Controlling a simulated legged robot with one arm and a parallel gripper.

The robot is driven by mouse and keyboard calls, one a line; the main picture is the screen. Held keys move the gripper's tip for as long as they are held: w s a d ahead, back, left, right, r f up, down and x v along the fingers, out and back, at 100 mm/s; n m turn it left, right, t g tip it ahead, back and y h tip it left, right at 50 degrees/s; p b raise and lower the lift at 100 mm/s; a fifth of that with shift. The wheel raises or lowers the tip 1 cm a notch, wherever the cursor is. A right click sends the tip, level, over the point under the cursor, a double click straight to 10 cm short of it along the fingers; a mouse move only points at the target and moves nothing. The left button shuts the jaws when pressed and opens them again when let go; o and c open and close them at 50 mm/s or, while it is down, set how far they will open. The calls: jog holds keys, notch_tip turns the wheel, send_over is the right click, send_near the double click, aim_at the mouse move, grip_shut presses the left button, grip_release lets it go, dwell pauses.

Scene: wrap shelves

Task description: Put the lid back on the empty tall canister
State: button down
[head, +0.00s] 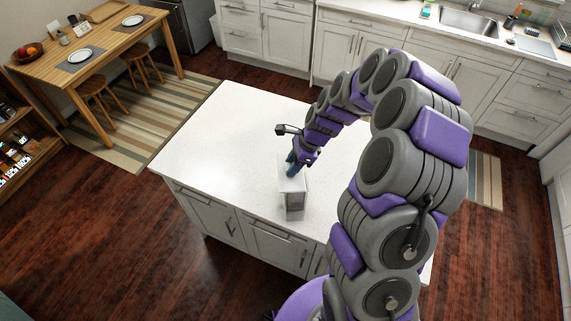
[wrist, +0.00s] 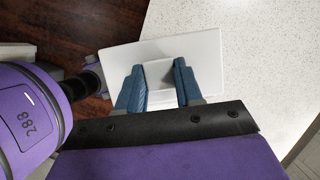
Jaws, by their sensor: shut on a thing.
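My gripper (head: 292,168) is over the front part of the white island. Its blue fingers (wrist: 159,72) are shut on the raised block-shaped handle of a white rectangular lid (wrist: 205,58). In the head view the lid (head: 293,185) appears as a pale flat plate below the fingers. A grey, clear-sided tall canister (head: 295,203) stands directly under the lid near the counter's front edge. The lid covers its top, so the inside is hidden. I cannot tell whether the lid touches the rim. In the wrist view the lid hides the canister.
The white island counter (head: 215,130) is bare around the canister, with its front edge close by. A wooden dining table (head: 105,45) with plates is at the far left. A shelf (head: 15,150) with several items stands at the left edge. A sink (head: 468,23) is at the back.

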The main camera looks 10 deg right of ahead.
jog(key=shift+d+f, duration=0.15)
jog(key=shift+d, duration=0.75)
jog(key=shift+a+f, duration=0.15)
jog(key=shift+a, duration=0.8)
jog(key=shift+d, duration=1.4)
jog(key=shift+a+f, duration=0.1)
jog(key=shift+a, duration=1.15)
jog(key=shift+d+f, duration=0.1)
jog(key=shift+d, duration=0.5)
jog(key=shift+a, duration=0.5)
jog(key=c, duration=0.8)
grip_release()
jog(key=shift+a, duration=0.3)
jog(key=shift+o, duration=0.7)
jog(key=shift+d, duration=0.5)
jog(key=o, duration=0.3)
jog(key=shift+d, duration=0.15)
jog(key=shift+o, duration=1.3)
jog(key=shift+a, duration=0.5)
